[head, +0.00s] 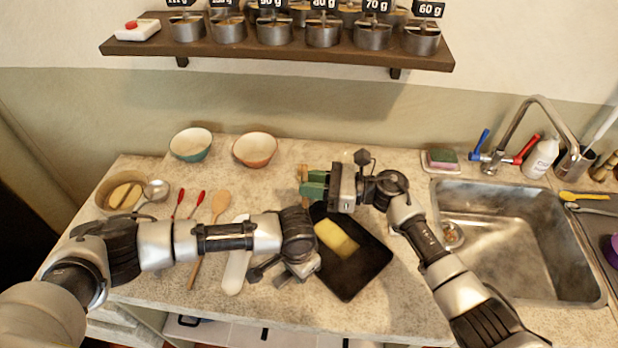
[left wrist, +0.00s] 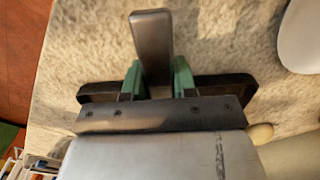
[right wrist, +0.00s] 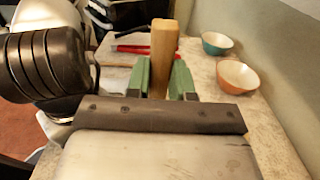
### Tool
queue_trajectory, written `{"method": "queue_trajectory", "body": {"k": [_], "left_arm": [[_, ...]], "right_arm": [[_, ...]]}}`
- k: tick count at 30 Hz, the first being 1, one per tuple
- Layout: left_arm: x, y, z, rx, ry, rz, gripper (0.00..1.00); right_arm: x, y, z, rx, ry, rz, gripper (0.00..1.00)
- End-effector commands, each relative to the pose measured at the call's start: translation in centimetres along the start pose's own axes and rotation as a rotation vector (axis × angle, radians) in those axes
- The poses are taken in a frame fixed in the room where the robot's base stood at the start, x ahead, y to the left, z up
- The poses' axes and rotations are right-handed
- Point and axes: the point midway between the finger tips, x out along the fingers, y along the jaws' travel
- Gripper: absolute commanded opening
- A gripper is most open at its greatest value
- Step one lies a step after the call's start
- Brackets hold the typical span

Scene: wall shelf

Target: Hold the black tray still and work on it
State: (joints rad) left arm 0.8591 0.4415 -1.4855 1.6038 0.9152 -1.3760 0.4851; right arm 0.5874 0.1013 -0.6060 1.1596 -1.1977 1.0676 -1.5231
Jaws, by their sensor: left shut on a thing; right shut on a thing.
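The black tray (head: 352,278) lies on the counter with a yellow block (head: 336,238) on it. My left gripper (left wrist: 157,80) is shut on a grey metal bar (left wrist: 151,38). A long dark piece (left wrist: 222,86) crosses behind its fingers; I cannot tell whether this or the bar belongs to the tray. In the head view the left gripper is beside the tray's left edge, its fingertips hidden. My right gripper (head: 311,187) is above the tray's far left corner, shut on a wooden handle (right wrist: 164,45). The handle's other end is hidden.
Teal (head: 191,145) and orange (head: 255,149) bowls stand at the back. Red-handled tools (head: 188,204), a wooden spoon (head: 221,204) and a white utensil (head: 237,262) lie left of the tray. The sink (head: 510,240) is at right. A shelf (head: 280,55) with several canisters hangs above.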

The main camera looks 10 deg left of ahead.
Motion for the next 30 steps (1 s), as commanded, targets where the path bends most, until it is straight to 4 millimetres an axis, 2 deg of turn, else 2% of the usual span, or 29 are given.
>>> {"method": "queue_trajectory", "body": {"k": [18,30], "left_arm": [[0.0,0.0,0.0,0.000,-0.001,0.000,0.00],[0.0,0.0,0.0,0.000,-0.001,0.000,0.00]], "right_arm": [[-0.3,0.2,-6.0,0.003,0.000,-0.002,0.00],[-3.1,2.6,-5.8,0.001,0.000,-0.002,0.00]]}}
